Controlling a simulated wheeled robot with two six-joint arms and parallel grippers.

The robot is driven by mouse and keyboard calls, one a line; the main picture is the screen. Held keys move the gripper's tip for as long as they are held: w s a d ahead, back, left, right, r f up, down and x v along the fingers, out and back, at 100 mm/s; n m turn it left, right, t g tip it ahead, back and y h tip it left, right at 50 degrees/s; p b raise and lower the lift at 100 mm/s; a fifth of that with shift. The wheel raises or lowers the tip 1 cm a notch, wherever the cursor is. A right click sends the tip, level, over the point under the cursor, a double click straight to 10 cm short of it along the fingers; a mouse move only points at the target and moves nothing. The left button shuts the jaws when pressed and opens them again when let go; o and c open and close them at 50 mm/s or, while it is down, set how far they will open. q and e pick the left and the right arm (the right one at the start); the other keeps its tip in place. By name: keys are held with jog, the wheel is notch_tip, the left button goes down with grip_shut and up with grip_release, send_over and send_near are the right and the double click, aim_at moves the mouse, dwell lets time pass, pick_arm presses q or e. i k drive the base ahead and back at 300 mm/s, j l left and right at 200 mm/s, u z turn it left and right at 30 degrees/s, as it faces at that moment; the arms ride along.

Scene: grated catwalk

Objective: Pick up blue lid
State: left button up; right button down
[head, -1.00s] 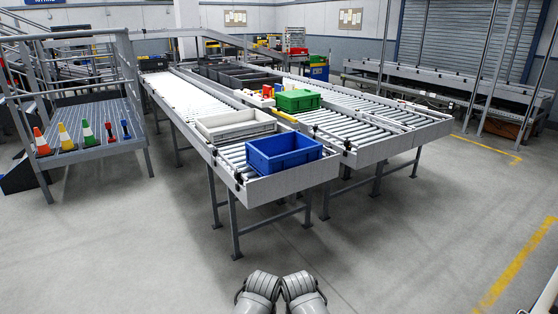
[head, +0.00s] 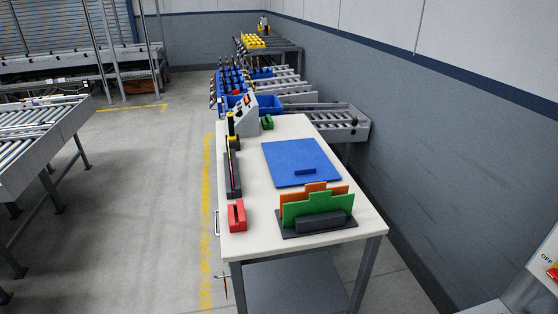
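A flat blue lid (head: 288,158) with a raised blue handle (head: 305,171) lies on the white-topped table (head: 257,245) in the head view. It sits toward the right side of the table top, behind a black rack (head: 324,224) that holds upright green (head: 300,210) and orange (head: 342,188) panels. Nothing covers the lid. Neither of my grippers shows in the head view now.
A red block (head: 237,216) and a long dark holder (head: 232,170) line the table's left edge. A grey device (head: 245,115) and a green item (head: 267,122) stand at the back. Roller conveyors with blue bins (head: 238,103) lie beyond. Floor left of the table is clear; a wall is right.

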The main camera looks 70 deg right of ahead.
aim_at(302, 162)
jog(key=z, duration=2.4)
jog(key=i+l+u, duration=0.15)
jog(key=u, duration=0.15)
jog(key=i, duration=0.1)
